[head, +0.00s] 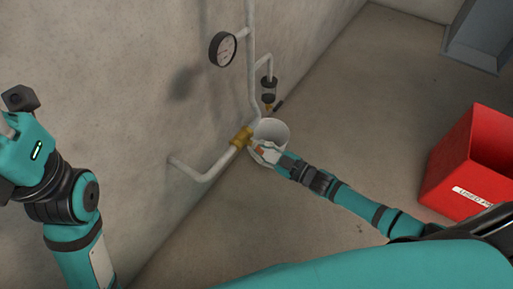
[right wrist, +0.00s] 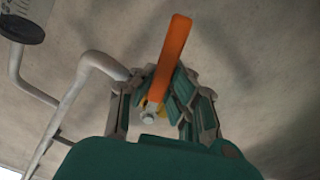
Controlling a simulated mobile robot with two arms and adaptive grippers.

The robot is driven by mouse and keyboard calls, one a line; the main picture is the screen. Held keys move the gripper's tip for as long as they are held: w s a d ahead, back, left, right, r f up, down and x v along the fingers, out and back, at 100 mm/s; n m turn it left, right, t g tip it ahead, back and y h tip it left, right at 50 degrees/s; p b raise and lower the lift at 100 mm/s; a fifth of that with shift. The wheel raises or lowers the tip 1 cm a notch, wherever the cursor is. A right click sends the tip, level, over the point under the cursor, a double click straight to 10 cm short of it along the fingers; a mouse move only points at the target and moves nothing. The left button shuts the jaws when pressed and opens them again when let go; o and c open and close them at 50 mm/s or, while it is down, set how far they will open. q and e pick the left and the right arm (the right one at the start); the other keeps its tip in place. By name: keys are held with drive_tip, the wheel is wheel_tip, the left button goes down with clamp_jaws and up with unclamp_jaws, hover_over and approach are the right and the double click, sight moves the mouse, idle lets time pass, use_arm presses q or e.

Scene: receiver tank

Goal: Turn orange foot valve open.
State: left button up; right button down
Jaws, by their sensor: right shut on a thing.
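The foot valve's orange lever (right wrist: 172,55) stands out large in the right wrist view, with a round metal bolt at its lower end. In the head view only a small bit of orange (head: 261,151) shows by my gripper. The brass valve body (head: 241,138) sits on the grey pipe low by the wall. My right gripper (head: 267,152) reaches down beside it; in the right wrist view its fingers (right wrist: 164,88) are closed around the lower part of the lever. My left arm is at the left of the head view, its fingers out of frame.
A white bucket (head: 272,131) stands on the floor right behind my right gripper. A pressure gauge (head: 222,49) and a black drain fitting (head: 268,90) are above. A red bin (head: 470,165) stands at the right. The floor between is clear.

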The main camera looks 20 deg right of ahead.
drive_tip(key=shift+d+f+n, duration=0.1)
drive_tip(key=shift+d+n, duration=0.1)
drive_tip(key=shift+n, duration=0.2)
drive_tip(key=c, duration=1.3)
unclamp_jaws()
drive_tip(key=shift+o, duration=0.2)
drive_tip(key=v, duration=1.2)
